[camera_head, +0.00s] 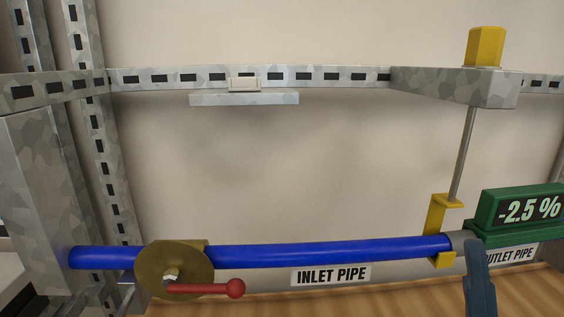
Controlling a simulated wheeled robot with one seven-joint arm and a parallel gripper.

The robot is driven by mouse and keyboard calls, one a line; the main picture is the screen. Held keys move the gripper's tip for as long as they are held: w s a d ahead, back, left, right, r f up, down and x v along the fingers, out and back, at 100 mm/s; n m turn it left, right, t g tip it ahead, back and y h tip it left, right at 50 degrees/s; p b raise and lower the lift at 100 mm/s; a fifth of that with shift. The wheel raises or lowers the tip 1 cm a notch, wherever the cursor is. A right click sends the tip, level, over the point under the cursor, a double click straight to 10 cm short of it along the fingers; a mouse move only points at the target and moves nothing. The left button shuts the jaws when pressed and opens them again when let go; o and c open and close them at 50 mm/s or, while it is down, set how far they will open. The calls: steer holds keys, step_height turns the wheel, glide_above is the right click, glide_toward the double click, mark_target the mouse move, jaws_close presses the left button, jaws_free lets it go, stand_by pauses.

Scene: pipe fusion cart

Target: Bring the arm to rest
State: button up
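I see no part that I can make out as my gripper. A blue inlet pipe (330,252) runs level across the lower part of the view. A brass valve disc (178,268) sits around it at the left, with a red lever (205,289) pointing right. A yellow hook-shaped bracket (438,222) meets the pipe's right end, below a thin rod (464,155). A grey collar (463,238) is at that end, and a blue-grey upright piece (479,280) stands in front of it; I cannot tell what it is.
A green display (520,208) reads -2.5 % at the right. A slotted metal rail (330,76) crosses above, with a small shelf (244,99) and a yellow hexagonal knob (485,47). Metal posts (92,120) stand left. The space between rail and pipe is mostly clear. A wooden surface (400,298) lies below.

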steer(key=s+d+f+m+g+h, duration=0.1)
steer(key=s+f+m+g, duration=0.3)
steer(key=f, duration=0.9)
steer(key=s+d+f+m+g+h, duration=0.2)
steer(key=s+f+m+g, duration=0.3)
steer(key=s+f+g, duration=0.6)
steer(key=s+f, duration=0.2)
steer(key=s, duration=0.2)
steer(key=shift+d+h, duration=0.2)
steer(key=shift+h, duration=0.1)
steer(key=shift+r, duration=0.1)
stand_by(2.9)
